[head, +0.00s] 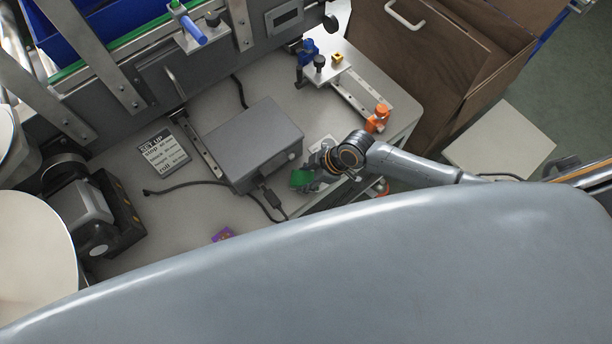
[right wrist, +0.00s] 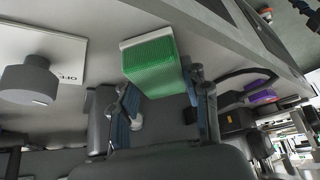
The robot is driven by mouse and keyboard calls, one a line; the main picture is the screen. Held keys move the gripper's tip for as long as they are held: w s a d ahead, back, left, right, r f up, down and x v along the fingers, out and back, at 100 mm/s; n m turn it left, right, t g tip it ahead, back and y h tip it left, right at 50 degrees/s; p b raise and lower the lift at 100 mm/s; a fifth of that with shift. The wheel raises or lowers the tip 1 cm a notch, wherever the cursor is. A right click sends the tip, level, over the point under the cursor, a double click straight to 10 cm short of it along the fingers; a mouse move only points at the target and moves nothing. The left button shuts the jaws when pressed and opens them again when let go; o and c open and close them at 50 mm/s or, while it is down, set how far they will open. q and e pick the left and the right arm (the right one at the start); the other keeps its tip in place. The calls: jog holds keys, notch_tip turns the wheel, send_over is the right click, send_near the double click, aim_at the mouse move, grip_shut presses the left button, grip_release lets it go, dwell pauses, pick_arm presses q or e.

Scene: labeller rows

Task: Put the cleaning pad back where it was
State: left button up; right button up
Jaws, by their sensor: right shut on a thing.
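The cleaning pad is a green block (head: 301,178) held at the tip of my right gripper (head: 315,168) in the head view. In the right wrist view the pad (right wrist: 151,68) shows its green face and a pale backing edge, between the two fingers of the gripper (right wrist: 163,92). The gripper is shut on it. The pad is over the worktop (head: 185,215), just right of a grey control box (head: 250,143); I cannot tell whether it touches the surface. My left gripper is not in view.
Cables lie beside the grey box. A set-up card (head: 164,150) is left of it, and a small purple item (head: 223,234) lies nearer me. An orange knob (head: 377,119) and a rail bracket stand at the right. The worktop left of the purple item is mostly clear.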

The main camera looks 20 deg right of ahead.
jog(key=o, duration=1)
jog(key=shift+f, duration=0.1)
jog(key=p+v, duration=0.1)
jog(key=v, duration=1.1)
jog(key=shift+d, duration=0.1)
